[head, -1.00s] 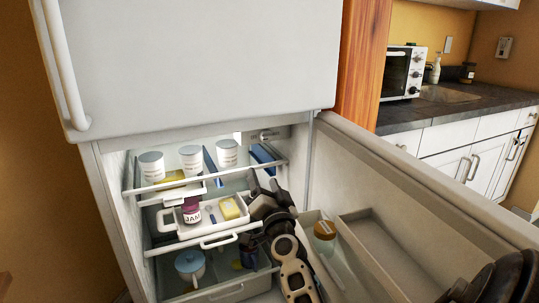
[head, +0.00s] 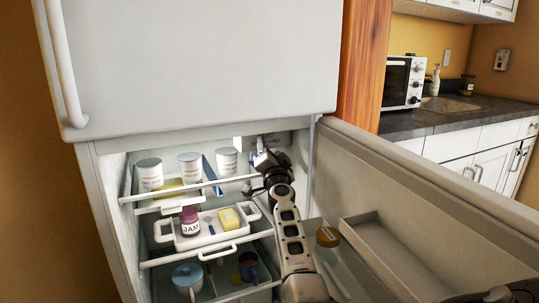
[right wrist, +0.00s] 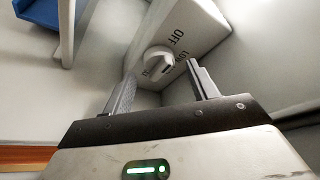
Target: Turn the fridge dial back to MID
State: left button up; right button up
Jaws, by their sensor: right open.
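The fridge dial (right wrist: 158,62) is a round white knob on a pale box (right wrist: 185,35) marked OFF and LOW, seen in the right wrist view. A further mark by the knob is partly covered, and I cannot tell the dial's exact setting. In the head view the dial box (head: 268,139) is at the top back of the fridge, and the knob is hidden by my right gripper (head: 266,160). In the wrist view my right gripper (right wrist: 161,74) is open, its fingers either side of the knob's near edge; I see no grip on it. My left gripper is not in view.
White tubs (head: 189,167) stand on the upper shelf. A tray (head: 208,240) below holds a jam jar (head: 189,221) and a yellow block (head: 228,219).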

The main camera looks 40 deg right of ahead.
jog(key=shift+b+x, duration=0.3)
jog(key=shift+x, duration=0.6)
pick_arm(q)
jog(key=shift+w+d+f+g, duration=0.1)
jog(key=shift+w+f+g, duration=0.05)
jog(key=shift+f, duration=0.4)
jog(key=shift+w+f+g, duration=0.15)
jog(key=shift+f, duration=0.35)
